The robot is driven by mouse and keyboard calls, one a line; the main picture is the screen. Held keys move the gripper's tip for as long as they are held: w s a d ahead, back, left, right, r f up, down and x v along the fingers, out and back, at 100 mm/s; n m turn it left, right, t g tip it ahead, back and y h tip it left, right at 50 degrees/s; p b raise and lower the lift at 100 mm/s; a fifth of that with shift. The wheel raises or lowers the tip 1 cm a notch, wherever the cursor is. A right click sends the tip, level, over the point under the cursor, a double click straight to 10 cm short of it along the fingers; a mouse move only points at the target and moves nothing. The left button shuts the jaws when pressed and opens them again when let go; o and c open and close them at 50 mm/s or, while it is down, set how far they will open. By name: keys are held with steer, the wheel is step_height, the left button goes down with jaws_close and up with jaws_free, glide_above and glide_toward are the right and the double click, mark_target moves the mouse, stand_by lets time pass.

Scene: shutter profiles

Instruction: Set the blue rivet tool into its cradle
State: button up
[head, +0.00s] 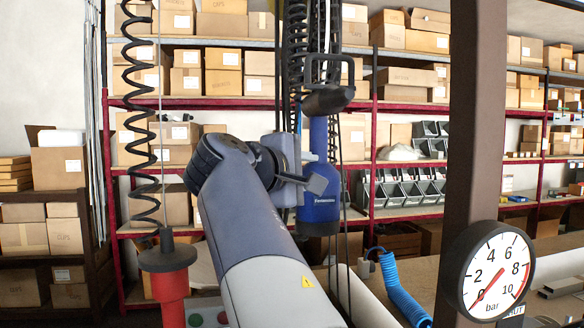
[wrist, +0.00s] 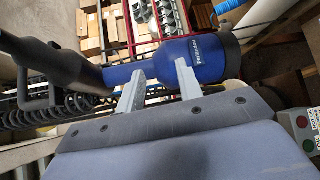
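The blue rivet tool (head: 326,200) hangs upright under a black top piece with a loop, before the shelves. In the wrist view the tool (wrist: 203,60) lies across the picture, its wide body to the right and its narrower neck to the left. My gripper (head: 314,171) is at the tool's side. In the wrist view the two grey fingers of my gripper (wrist: 160,74) stand apart, one tip overlapping the neck, the other the wide body. I cannot make out a cradle.
A brown post (head: 469,130) with a pressure gauge (head: 496,271) stands at the right. A red cylinder (head: 171,298) hangs on a black coiled hose (head: 143,110) at the left. Box shelves (head: 225,102) fill the back.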

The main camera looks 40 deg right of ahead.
steer(key=p+x, duration=0.1)
steer(key=x, duration=0.7)
steer(key=shift+p, duration=0.4)
jaws_close()
stand_by(0.9)
jaws_free()
steer(key=b, duration=0.3)
glide_toward(327, 172)
steer(key=shift+s+a+r, duration=0.15)
steer(key=shift+s+a, duration=0.5)
steer(key=shift+a, duration=0.2)
steer(key=shift+s+a+r, duration=0.15)
steer(key=shift+s+a, duration=0.55)
steer(key=shift+a, duration=0.2)
steer(key=shift+o, duration=0.5)
